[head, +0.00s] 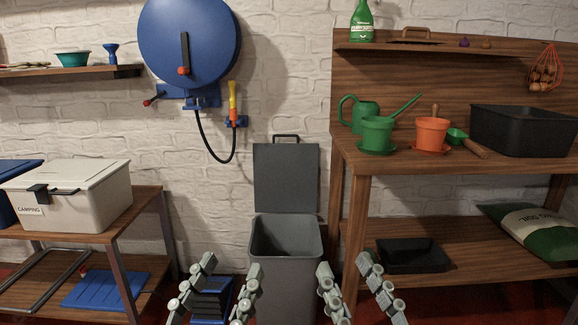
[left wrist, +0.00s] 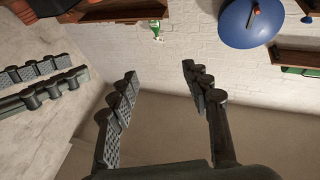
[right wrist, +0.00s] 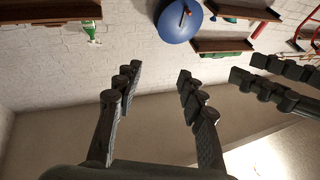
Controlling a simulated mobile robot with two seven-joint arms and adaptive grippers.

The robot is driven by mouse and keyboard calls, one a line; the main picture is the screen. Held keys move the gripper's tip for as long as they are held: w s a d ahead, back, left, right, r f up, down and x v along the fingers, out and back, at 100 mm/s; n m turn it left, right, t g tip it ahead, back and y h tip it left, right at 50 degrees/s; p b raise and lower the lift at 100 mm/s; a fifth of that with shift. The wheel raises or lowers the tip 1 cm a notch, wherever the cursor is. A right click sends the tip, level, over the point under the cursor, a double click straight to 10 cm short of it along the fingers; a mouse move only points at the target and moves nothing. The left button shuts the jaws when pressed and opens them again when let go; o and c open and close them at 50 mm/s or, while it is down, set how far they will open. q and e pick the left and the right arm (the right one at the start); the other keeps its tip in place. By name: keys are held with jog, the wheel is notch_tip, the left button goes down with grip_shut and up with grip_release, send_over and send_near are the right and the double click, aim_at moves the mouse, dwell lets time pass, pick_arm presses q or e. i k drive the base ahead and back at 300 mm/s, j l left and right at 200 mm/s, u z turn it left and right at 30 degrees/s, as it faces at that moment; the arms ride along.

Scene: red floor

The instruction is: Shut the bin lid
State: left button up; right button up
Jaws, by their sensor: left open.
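The grey bin (head: 287,265) stands on the floor against the brick wall, between the two wooden benches. Its lid (head: 286,178) is open and stands upright behind the bin's mouth, with a dark handle (head: 286,138) on its top edge. My left gripper (head: 231,261) is open and empty, in front of the bin to its left. My right gripper (head: 343,262) is open and empty, in front of the bin to its right. Both also show open in the left wrist view (left wrist: 158,80) and the right wrist view (right wrist: 158,72). The bin is not clear in either wrist view.
A left bench (head: 150,200) holds a white camping box (head: 75,200). A blue hose reel (head: 190,40) hangs on the wall with its hose low, left of the lid. A potting bench (head: 350,150) with pots and a black tub (head: 525,130) stands close on the right.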

aim_at(287, 175)
jog(key=i+l+z, duration=0.1)
jog(key=i+l, duration=0.15)
jog(key=i, duration=0.2)
jog(key=i+l+z, duration=0.15)
jog(key=i, duration=0.25)
jog(key=i+l+z, duration=0.1)
jog(key=i+l, duration=0.2)
jog(key=i, duration=0.15)
jog(key=i+l+z, duration=0.1)
jog(key=i, duration=0.35)
